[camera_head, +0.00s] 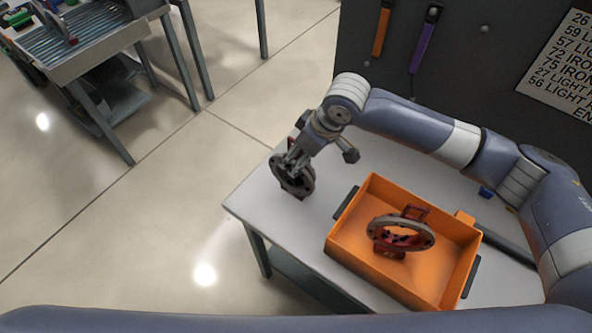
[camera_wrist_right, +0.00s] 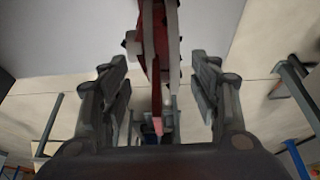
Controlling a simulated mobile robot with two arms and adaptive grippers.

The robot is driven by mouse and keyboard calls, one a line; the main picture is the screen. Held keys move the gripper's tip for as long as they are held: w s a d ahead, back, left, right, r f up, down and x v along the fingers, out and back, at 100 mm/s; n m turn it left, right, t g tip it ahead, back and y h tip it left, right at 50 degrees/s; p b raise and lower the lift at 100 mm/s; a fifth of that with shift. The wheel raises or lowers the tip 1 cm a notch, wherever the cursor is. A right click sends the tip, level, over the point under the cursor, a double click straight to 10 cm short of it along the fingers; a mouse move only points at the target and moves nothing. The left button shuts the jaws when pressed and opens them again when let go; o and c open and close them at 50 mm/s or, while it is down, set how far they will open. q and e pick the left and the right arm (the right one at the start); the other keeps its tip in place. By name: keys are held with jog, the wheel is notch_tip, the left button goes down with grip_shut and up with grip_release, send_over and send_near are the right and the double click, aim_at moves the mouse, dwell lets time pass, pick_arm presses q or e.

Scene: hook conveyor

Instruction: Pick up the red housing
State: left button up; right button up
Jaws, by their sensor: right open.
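A red housing with a dark round flange (camera_head: 297,184) stands on edge near the left side of the grey table (camera_head: 262,208). My right gripper (camera_head: 294,163) is at the upper part of this housing, partly covering it. In the right wrist view the gripper (camera_wrist_right: 161,90) is open, with one finger on each side of the red housing (camera_wrist_right: 157,45), which shows edge-on with gaps to both fingers. A second red housing with a dark ring (camera_head: 374,229) lies in the orange bin (camera_head: 342,246). My left gripper is out of view.
The orange bin stands on the table right of the gripper. A dark panel with an orange tool (camera_head: 381,32), a purple tool (camera_head: 423,46) and a text sheet (camera_head: 560,62) rises behind. Another workstation (camera_head: 85,45) is at upper left; floor between is clear.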

jog(key=shift+x, duration=0.95)
jog(key=shift+w+a+f, duration=0.1)
jog(key=shift+a+f, duration=0.05)
jog(key=c, duration=0.4)
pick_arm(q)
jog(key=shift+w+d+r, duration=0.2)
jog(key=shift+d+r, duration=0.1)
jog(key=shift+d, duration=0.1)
pick_arm(e)
grip_shut()
